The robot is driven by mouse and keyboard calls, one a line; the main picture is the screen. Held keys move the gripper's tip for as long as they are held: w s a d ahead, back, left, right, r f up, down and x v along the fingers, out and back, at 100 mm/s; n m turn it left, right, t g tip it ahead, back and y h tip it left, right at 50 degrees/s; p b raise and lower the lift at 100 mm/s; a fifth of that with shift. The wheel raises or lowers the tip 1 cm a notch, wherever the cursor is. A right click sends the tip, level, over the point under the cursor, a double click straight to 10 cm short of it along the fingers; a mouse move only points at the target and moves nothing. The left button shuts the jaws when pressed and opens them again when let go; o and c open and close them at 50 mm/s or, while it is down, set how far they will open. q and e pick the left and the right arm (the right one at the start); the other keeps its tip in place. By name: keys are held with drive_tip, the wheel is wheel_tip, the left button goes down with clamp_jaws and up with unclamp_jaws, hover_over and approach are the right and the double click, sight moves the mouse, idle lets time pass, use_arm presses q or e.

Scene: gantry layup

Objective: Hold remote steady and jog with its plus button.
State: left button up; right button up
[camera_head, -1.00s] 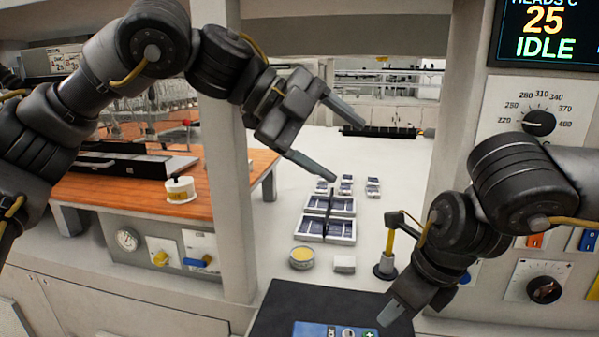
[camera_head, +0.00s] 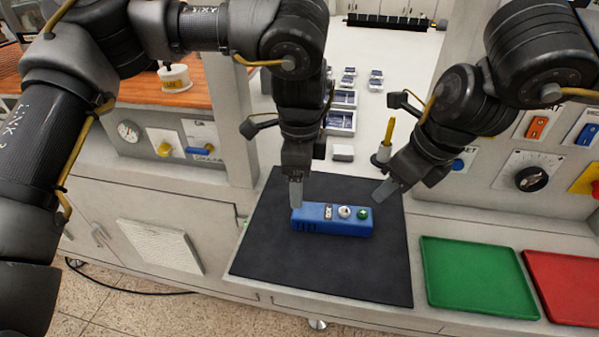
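The blue remote (camera_head: 332,222) lies on a black mat (camera_head: 320,268). On its top are a dark marked patch on the left, a pale round button (camera_head: 344,212) in the middle and a green button (camera_head: 363,214) near the right end, probably the plus; its symbol is too small to read. My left gripper (camera_head: 296,197) points down at the remote's left end, seen nearly edge-on; its finger spread and any contact are unclear. My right gripper (camera_head: 383,194) is just above and right of the green button, apart from it, its fingers showing as one closed tip.
A green tray (camera_head: 477,276) and a red tray (camera_head: 565,287) lie to the right. A stand with a yellow rod (camera_head: 388,133) is close behind my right gripper. A control panel with a knob (camera_head: 531,179) rises at right. The mat's front is clear.

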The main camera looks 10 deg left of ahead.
sight(300, 211)
use_arm(q)
wheel_tip(300, 211, down, 10)
drive_tip(key=shift+r, duration=0.15)
drive_tip(key=shift+c, duration=0.2)
drive_tip(key=c, duration=1.2)
use_arm(e)
clamp_jaws()
drive_tip(key=shift+f, duration=0.1)
idle(0.9)
